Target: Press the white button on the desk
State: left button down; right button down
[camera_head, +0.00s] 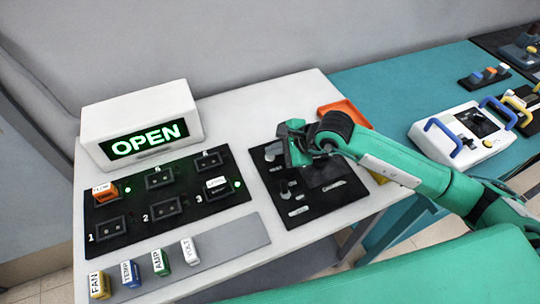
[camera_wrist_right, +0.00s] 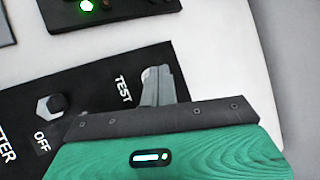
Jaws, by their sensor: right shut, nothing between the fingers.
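The desk (camera_head: 235,110) is white and holds a black control panel (camera_head: 300,210) with several small grey and white controls. My right gripper (camera_head: 290,152) is over the upper part of this panel, its fingers shut and empty. In the right wrist view, the fingers (camera_wrist_right: 160,88) point at the panel beside the word TEST. A small pale round part, perhaps the white button (camera_wrist_right: 147,73), shows at the fingertips and is mostly covered. I cannot tell whether they touch. My left gripper is not in view.
A lit OPEN sign (camera_head: 143,137) stands at the back left. A black socket board (camera_head: 150,200) holds an orange block (camera_head: 104,192) and a white block (camera_head: 216,185). Several labelled blocks stand on a grey strip (camera_head: 232,240). An orange tray (camera_head: 344,114) lies behind my right arm.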

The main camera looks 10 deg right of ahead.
aim_at(271, 157)
jog(key=shift+f+b, duration=0.3)
jog(key=shift+b, duration=0.1)
jog(key=shift+s+d+f+b, duration=0.15)
jog(key=shift+d+f+b, duration=0.35)
jog(key=shift+b, duration=0.15)
jog(key=shift+f, duration=0.1)
dwell(0.8)
jog(key=shift+w+a+r, duration=0.2)
jog(key=shift+a+r, duration=0.4)
jog(key=shift+r, duration=0.25)
jog(key=r, duration=0.1)
jog(key=r+p, duration=0.1)
jog(key=r, duration=0.1)
jog(key=a+r+p, duration=0.1)
jog(key=shift+w+r, duration=0.2)
jog(key=shift+r, duration=0.15)
jog(key=shift+d+r, duration=0.2)
jog(key=shift+r, duration=0.05)
